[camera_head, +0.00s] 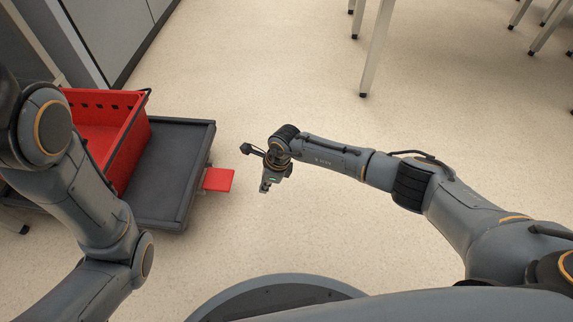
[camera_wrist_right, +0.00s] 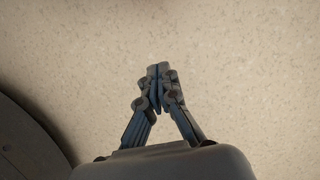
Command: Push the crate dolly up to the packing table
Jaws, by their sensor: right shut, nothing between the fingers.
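The crate dolly (camera_head: 185,150) is a low, dark grey flat cart at the left of the head view. A red crate (camera_head: 130,145) stands on its left part, partly hidden by my left arm. A flat red tab (camera_head: 218,180) sticks out at the dolly's right side. My right gripper (camera_head: 265,187) hangs over the floor to the right of the red tab, apart from it. In the right wrist view its fingers (camera_wrist_right: 158,70) are closed together with nothing between them, over bare floor. My left gripper is not in view. The packing table cannot be identified for certain.
Pale metal table legs (camera_head: 376,50) stand on the floor at the top middle, with more legs (camera_head: 550,30) at the top right. Grey cabinets (camera_head: 115,30) stand at the top left, behind the dolly. The speckled floor (camera_head: 270,80) between the dolly and the legs is clear.

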